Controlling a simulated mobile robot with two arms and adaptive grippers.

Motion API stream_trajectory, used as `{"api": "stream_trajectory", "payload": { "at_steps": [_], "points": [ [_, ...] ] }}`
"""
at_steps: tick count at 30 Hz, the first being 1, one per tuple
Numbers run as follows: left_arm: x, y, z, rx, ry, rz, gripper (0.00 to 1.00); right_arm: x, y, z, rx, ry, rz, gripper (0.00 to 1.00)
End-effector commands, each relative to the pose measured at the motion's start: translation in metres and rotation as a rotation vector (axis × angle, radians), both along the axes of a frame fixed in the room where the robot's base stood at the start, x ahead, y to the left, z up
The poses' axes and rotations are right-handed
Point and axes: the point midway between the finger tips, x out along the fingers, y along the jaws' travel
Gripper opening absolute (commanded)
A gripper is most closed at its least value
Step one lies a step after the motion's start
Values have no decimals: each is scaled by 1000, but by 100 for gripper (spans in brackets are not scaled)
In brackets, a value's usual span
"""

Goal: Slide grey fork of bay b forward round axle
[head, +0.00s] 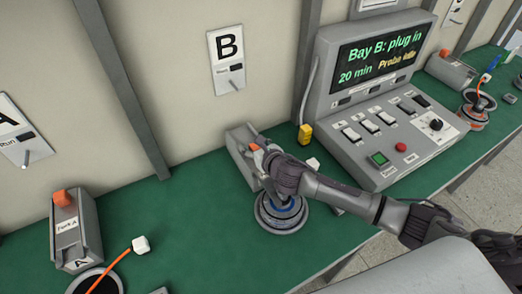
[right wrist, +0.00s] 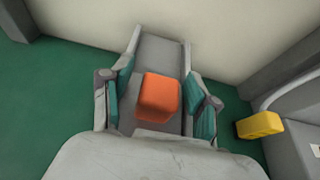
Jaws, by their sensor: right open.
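The grey fork of bay B (head: 238,140) stands at the back of the green bench, below the B plate, partly hidden by my right arm. In the right wrist view the grey fork (right wrist: 162,52) carries an orange knob (right wrist: 158,97). My right gripper (right wrist: 160,106) is open, with one teal-padded finger on each side of the knob; I cannot tell whether they touch it. The round hub motor (head: 282,214) sits just in front of the fork; its axle is hidden under my arm. My left gripper is not in view.
A control console (head: 375,100) stands to the right, its screen reading "Bay B: plug in". Bay A's fork (head: 76,232) and an orange cable with a white plug (head: 140,244) are at left. The green bench between bays is clear.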

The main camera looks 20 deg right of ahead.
Motion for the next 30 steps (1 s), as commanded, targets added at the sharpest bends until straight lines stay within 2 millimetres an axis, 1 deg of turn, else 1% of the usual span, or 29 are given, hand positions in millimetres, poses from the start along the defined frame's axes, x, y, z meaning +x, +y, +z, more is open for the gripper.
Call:
{"api": "stream_trajectory", "payload": {
  "at_steps": [5,9,12,15,18,21,30],
  "points": [
    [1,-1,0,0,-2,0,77,-31,-6,12,-1,1,3,60],
    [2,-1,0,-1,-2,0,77,-60,-12,23,-2,3,2,60],
    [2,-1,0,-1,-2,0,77,-77,-16,31,-3,2,1,60],
    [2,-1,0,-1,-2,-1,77,-90,-18,36,-1,3,0,60],
    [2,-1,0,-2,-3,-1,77,-98,-20,40,-2,3,-1,60],
    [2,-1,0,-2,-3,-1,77,-102,-20,42,-1,2,-1,60],
    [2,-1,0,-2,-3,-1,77,-102,-21,42,-1,2,-1,60]
  ]
}}
